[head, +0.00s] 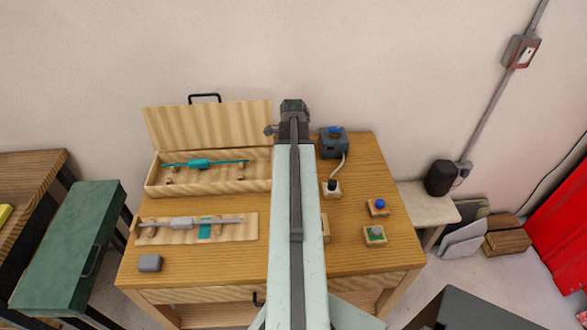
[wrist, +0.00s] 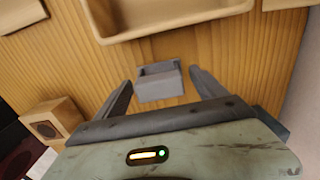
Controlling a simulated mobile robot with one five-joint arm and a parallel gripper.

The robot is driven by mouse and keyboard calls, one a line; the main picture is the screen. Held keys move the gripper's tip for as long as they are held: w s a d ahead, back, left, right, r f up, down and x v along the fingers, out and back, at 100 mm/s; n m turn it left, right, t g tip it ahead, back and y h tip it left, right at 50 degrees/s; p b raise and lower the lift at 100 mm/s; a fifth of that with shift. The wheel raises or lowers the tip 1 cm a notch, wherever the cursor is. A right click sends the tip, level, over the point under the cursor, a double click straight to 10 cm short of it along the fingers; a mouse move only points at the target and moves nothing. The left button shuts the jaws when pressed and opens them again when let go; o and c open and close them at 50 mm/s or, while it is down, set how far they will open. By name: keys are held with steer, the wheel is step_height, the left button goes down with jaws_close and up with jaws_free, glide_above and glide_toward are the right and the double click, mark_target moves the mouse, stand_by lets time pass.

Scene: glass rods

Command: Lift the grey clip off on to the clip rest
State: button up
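The grey clip (head: 181,223) sits around a thin rod that lies along a pale wooden board (head: 250,229) at the table's front left. A small grey block (head: 150,263) lies on the table in front of that board; I cannot tell whether it is the clip rest. My gripper (wrist: 160,78) is open in the wrist view, its two dark fingers spread. A small grey notched piece (wrist: 158,84) shows between and beyond the fingers, not held. I cannot tell which thing in the head view it is. In the head view my arm's end is high at the table's back, away from the clip.
An open wooden box (head: 207,187) behind the board holds a rod with a teal clip (head: 198,163). At right are a dark blue-topped device (head: 333,146), a blue-button block (head: 377,207) and a green block (head: 374,236). My arm hides the table's middle.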

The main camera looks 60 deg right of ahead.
step_height(320, 180, up, 8)
steer(key=p, duration=0.8)
steer(key=shift+f, duration=0.1)
steer(key=shift+w, duration=0.1)
